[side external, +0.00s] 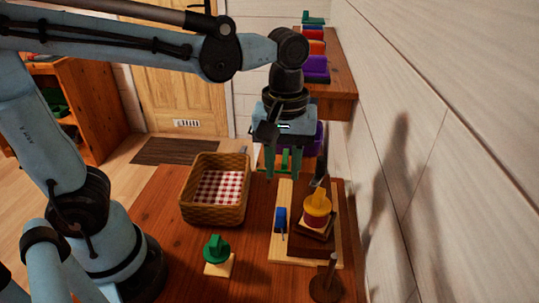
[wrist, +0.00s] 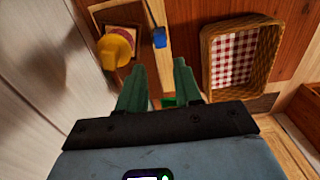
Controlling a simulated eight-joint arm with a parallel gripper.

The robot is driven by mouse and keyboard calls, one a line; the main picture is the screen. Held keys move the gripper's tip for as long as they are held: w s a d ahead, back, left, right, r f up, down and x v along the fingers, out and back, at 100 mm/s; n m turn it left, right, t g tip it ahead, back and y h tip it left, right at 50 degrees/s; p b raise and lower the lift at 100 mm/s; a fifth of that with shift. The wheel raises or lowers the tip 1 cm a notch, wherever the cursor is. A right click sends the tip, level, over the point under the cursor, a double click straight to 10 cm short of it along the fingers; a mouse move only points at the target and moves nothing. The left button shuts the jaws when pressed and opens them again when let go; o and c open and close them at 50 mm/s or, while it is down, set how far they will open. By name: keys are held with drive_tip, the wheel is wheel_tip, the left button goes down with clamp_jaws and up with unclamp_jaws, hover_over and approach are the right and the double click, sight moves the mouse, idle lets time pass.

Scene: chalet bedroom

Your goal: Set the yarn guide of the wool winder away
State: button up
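The wool winder has a pale wooden base (side external: 284,256) at the right of the table, with a yellow and red spool-like part (side external: 317,208) on a dark block. A blue piece (side external: 280,219) with a thin dark rod is at its left side; it also shows in the wrist view (wrist: 159,38). I cannot tell for sure which part is the yarn guide. My gripper (side external: 284,174) hangs above the far end of the winder, fingers down. Its green fingers (wrist: 160,84) are apart with nothing held between them. The yellow part (wrist: 115,50) is left of the fingers in the wrist view.
A wicker basket (side external: 187,204) with a checked lining stands left of the winder. A green piece on a pale block (side external: 217,267) is in front of it. A dark wooden stand (side external: 326,286) is near right. A shelf (side external: 343,76) with coloured objects runs along the wall.

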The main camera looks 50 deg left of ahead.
sight(281, 211)
wheel_tip(281, 211, down, 11)
drive_tip(key=shift+r, duration=0.1)
idle(0.5)
clamp_jaws()
